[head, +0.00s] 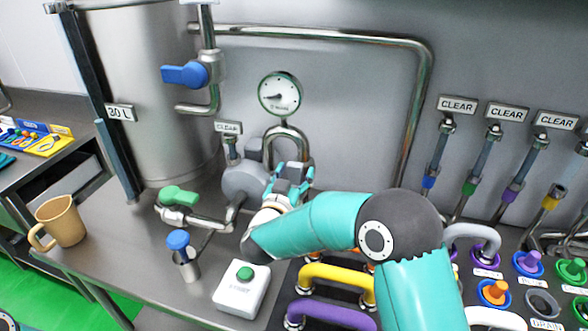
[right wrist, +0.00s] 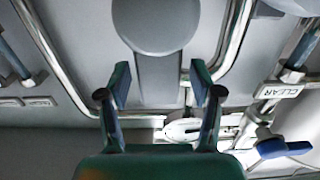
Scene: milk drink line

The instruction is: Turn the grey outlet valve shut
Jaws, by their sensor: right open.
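My right gripper (head: 292,176) is in front of the pipework below the round gauge. In the right wrist view my right gripper (right wrist: 161,85) is open, with nothing between its fingertips. Beyond them a flat grey bar (right wrist: 158,80) joined to a round grey disc (right wrist: 155,25) lines up with the gap. This looks like the grey valve's handle, but I cannot be sure, and no outlet label is readable. In the head view my gripper and arm cover part of that area. I cannot tell whether the fingers touch the bar. My left gripper is not in view.
Around the gripper are the gauge (head: 280,94), the green-handled valve (head: 180,196) and a blue-topped fitting (head: 178,240). The blue-handled valve (head: 186,74) is higher up. A white button box (head: 241,291) and the yellow handle (head: 337,279) lie near my arm. A mug (head: 62,222) stands at left.

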